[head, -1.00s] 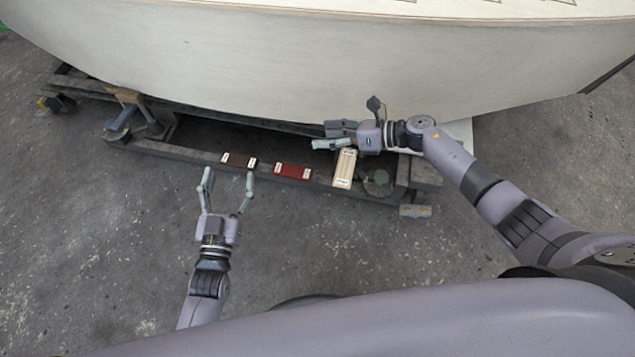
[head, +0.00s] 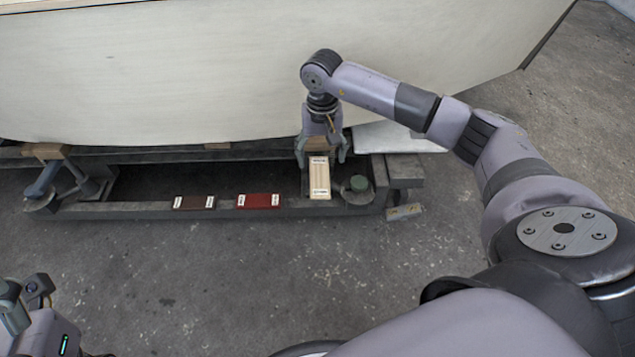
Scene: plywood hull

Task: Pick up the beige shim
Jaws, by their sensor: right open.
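The beige shim (head: 319,180) lies on the front beam of the dark cradle under the hull, at the right end of a row of shims. It is a pale wooden block with white labels at its ends. My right gripper (head: 321,158) is open and points down at the shim's far end, its fingers to either side. I cannot tell whether they touch it. My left gripper (head: 18,300) is only partly in view at the lower left corner, away from the shim; its jaw state is unclear.
A red shim (head: 258,201) and a dark brown-red shim (head: 194,202) lie to the left on the same beam (head: 140,211). The pale hull (head: 180,80) overhangs behind. The concrete floor in front is clear.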

